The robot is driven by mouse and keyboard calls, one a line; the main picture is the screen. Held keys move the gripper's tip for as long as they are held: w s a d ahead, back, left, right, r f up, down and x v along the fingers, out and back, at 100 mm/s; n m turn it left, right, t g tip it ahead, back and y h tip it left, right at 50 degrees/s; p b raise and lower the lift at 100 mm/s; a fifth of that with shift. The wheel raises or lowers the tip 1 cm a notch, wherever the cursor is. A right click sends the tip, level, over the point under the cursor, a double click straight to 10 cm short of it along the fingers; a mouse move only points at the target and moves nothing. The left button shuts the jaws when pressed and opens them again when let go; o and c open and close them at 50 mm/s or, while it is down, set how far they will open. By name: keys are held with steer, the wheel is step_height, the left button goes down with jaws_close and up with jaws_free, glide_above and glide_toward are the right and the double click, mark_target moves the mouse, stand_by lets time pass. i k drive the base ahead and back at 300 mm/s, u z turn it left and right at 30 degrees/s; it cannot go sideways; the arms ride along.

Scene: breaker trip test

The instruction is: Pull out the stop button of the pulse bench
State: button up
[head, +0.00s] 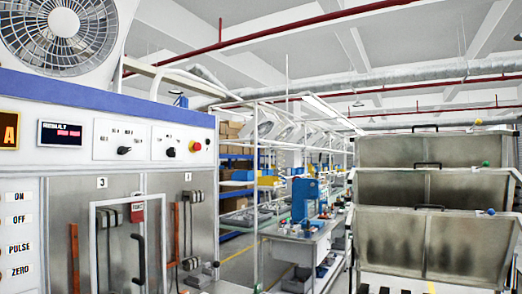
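The pulse bench (125,180) fills the left side of the head view, with a grey front and a blue band along its top. Its red stop button (196,146) sits at the right end of the upper white panel, with some yellow around its base. I cannot tell from here whether the button is pressed in or out. A black rotary knob (170,152) is just left of it, and another black knob (124,150) is further left. My gripper is not in view.
A metal-framed door with a black handle (139,258) is below the panel. A dark display (61,135) and labelled ON, OFF, PULSE and ZERO controls are at the left. A stack of metal bins (465,245) stands at the right. A workbench (300,245) stands further back.

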mark_target(197, 146)
steer(key=z, duration=0.7)
steer(key=i, duration=2.85)
steer(key=u, duration=3.4)
